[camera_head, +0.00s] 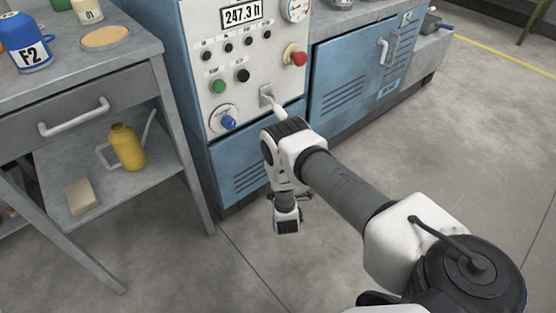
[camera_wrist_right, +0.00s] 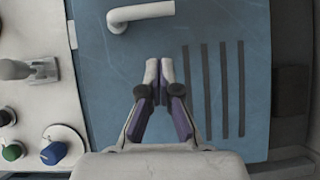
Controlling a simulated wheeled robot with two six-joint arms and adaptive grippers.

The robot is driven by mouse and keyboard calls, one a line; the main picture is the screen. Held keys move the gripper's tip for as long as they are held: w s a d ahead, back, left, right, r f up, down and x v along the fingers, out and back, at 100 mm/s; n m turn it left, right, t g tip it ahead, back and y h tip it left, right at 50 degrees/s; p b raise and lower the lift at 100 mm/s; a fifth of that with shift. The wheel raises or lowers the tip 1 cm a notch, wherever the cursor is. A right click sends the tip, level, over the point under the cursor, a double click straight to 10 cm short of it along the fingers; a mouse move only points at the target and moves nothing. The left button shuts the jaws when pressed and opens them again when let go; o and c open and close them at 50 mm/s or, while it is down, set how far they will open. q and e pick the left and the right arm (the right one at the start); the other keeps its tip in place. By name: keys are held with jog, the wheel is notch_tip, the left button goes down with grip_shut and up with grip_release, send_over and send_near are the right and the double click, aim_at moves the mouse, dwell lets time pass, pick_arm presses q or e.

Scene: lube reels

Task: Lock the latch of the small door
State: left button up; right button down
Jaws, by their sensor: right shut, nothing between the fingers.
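The small blue door (camera_head: 246,172) is on the cabinet front below the grey control panel, partly behind my right arm. It looks closed in the head view. The door (camera_wrist_right: 115,85) also fills most of the right wrist view, with dark vent slots. A white bent handle, which looks like its latch (camera_wrist_right: 140,13), lies across the top of that view. My right gripper (camera_wrist_right: 159,68) is shut and empty in front of the door, its tips short of the handle and apart from it in the picture. The handle is hidden in the head view. My left gripper is out of view.
The panel bears a switch lever (camera_head: 268,97), a blue knob (camera_head: 228,122) and a red button (camera_head: 297,55). A larger blue door (camera_head: 350,85) is to the right. A grey workbench (camera_head: 180,130) with a yellow can (camera_head: 127,148) stands left. The floor at right is clear.

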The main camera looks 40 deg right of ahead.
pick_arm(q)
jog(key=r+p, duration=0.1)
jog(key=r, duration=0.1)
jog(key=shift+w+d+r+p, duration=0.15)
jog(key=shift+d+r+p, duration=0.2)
pick_arm(e)
jog(key=v, duration=0.6)
jog(key=shift+s+f, duration=0.2)
jog(key=shift+f, duration=0.15)
